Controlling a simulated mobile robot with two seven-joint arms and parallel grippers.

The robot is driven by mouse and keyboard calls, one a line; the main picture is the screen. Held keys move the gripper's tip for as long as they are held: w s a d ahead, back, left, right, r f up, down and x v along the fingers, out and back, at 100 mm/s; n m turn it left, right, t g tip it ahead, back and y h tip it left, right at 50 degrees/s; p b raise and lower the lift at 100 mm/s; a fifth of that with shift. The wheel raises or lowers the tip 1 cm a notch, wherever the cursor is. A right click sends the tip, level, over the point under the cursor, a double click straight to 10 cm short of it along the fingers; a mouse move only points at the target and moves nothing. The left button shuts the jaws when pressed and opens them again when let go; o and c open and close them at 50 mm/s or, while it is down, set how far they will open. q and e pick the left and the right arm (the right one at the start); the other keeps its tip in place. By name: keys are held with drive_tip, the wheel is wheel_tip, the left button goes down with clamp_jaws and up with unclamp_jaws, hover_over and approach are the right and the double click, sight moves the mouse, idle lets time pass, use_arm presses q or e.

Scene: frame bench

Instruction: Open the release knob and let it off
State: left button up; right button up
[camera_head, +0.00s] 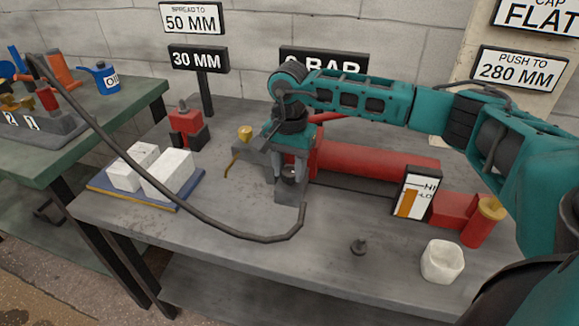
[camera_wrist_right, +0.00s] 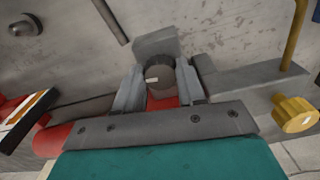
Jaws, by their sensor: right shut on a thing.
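The release knob (camera_wrist_right: 160,77) is a dark round knob with a small white mark, seen end-on in the right wrist view. My right gripper (camera_wrist_right: 159,85) has one grey finger on each side of it and is shut on it. A white gauge card (camera_head: 416,193) marked HI and LO shows an orange bar. My left gripper is not in view.
A black hose (camera_head: 150,190) droops across the bench front. A yellow knob (camera_head: 245,132) stands left of my gripper. White blocks (camera_head: 168,173) lie on a blue tray at left.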

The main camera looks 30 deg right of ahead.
sight(289, 172)
drive_tip(key=o, duration=1.1)
drive_tip(key=shift+c, duration=0.2)
wheel_tip(289, 172, up, 13)
drive_tip(key=p, duration=0.1)
drive_tip(key=shift+p, duration=0.4)
drive_tip(key=shift+f, duration=0.1)
